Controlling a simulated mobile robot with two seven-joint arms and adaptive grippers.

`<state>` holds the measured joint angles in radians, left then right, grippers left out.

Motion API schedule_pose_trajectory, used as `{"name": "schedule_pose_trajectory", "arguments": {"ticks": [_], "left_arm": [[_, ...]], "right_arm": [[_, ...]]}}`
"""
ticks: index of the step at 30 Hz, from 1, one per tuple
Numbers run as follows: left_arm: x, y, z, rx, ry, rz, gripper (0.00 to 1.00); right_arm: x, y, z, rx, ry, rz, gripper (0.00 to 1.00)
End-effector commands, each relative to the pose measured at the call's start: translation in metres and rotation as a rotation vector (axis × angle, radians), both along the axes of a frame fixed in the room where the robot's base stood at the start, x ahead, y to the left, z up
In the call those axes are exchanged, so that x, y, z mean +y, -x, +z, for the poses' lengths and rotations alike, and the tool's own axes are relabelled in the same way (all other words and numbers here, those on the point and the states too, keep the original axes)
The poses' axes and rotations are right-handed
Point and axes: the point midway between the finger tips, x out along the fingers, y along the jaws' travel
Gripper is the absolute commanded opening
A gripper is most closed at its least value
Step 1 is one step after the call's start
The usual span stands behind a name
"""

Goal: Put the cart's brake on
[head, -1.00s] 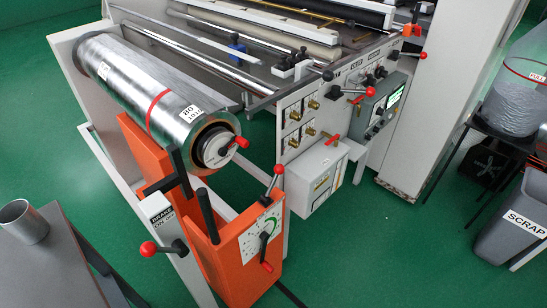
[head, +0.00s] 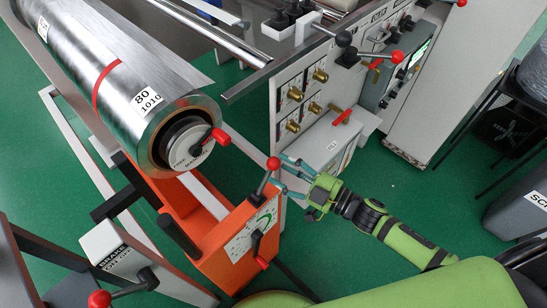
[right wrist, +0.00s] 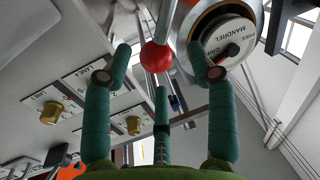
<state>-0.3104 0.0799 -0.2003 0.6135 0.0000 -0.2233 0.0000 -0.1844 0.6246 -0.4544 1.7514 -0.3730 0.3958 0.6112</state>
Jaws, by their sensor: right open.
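The orange cart (head: 230,235) carries a large foil roll (head: 120,85) on its mandrel. A white post labelled BRAKE ON OFF (head: 108,245) stands at its left. That post's brake lever has a red ball (head: 100,299) pointing left, at the bottom edge of the head view. Another lever with a red ball (head: 272,163) rises from the orange panel beside a dial. My right gripper (head: 284,174) is open, its green fingers close to this ball. In the right wrist view the ball (right wrist: 156,57) shows between the open fingers, with no clear grasp. My left gripper is out of view.
The machine's side panel (head: 300,100) with brass knobs and levers stands behind my right gripper. A white box (head: 325,145) with a red handle is close by. A grey scrap bin (head: 520,205) is at the right.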

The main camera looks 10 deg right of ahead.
Motion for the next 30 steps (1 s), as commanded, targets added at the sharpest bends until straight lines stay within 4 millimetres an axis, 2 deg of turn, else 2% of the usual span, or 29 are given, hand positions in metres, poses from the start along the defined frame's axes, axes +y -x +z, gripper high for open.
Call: {"name": "schedule_pose_trajectory", "arguments": {"ticks": [6, 13, 17, 18, 20, 21, 30], "left_arm": [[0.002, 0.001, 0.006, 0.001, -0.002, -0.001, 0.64], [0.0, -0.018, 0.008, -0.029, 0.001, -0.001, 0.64], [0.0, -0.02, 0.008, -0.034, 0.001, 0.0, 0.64], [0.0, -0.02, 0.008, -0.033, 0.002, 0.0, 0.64], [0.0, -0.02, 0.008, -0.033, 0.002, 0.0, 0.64], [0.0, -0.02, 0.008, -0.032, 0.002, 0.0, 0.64], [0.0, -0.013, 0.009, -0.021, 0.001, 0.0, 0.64]], "right_arm": [[0.019, -0.02, 0.001, 0.0, 0.0, -0.002, 0.57], [0.024, -0.024, -0.001, 0.001, 0.001, -0.001, 0.57], [0.024, -0.024, -0.001, 0.001, 0.001, -0.001, 0.57], [0.024, -0.024, -0.001, 0.001, 0.001, -0.001, 0.41], [0.024, -0.024, -0.001, 0.001, 0.001, -0.001, 0.17], [0.024, -0.024, -0.001, 0.001, 0.002, -0.001, 0.01], [0.024, -0.024, 0.001, -0.004, 0.009, -0.002, 0.0]]}}
